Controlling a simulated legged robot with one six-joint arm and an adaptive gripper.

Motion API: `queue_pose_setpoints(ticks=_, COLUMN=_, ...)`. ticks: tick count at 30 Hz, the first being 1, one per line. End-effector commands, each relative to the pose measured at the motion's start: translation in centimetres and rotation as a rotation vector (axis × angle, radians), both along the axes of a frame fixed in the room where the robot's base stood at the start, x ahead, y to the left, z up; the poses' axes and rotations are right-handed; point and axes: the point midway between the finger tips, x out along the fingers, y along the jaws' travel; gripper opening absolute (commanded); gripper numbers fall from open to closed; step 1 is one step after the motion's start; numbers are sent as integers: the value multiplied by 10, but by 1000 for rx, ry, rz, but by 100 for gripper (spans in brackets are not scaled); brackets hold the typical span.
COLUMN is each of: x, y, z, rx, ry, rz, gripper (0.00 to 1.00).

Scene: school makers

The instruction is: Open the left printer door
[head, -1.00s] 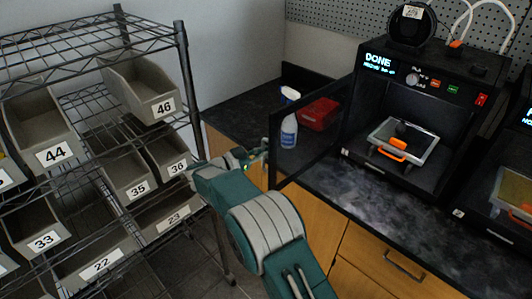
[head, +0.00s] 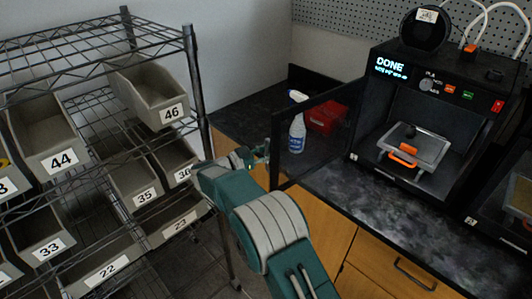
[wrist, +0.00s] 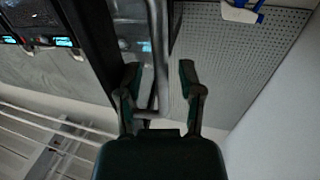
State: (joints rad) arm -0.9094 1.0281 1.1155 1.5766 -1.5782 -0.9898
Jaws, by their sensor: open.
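The left printer (head: 435,110) is a black box with a lit "DONE" screen, at the right of the head view. Its dark see-through door (head: 284,150) stands swung out to the left, leaving the printer's front open. My gripper (head: 258,154) is beside the door's free outer edge. In the wrist view my gripper (wrist: 159,76) is open, with a grey bar-shaped handle (wrist: 163,50) running between its two fingers. I cannot tell whether either finger touches the handle. Inside the printer is a print bed (head: 414,150) with an orange clip.
A wire rack with numbered grey bins (head: 150,95) stands close on the left. A spray bottle (head: 297,135) and a red box (head: 322,119) are behind the door on the black counter (head: 350,205). Another printer (head: 510,190) stands at the right edge. Wooden cabinets are below.

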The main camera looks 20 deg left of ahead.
Motion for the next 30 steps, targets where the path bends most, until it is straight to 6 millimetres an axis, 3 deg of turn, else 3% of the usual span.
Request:
queue_pose_setpoints(ticks=11, x=-9, y=10, z=-1, rx=0, ry=0, rz=4, gripper=50)
queue_pose_setpoints(ticks=24, x=-76, y=63, z=-2, rx=-2, ry=1, rz=3, gripper=50)
queue_pose_setpoints(ticks=30, x=-91, y=75, z=-2, rx=-1, ry=1, rz=1, gripper=50)
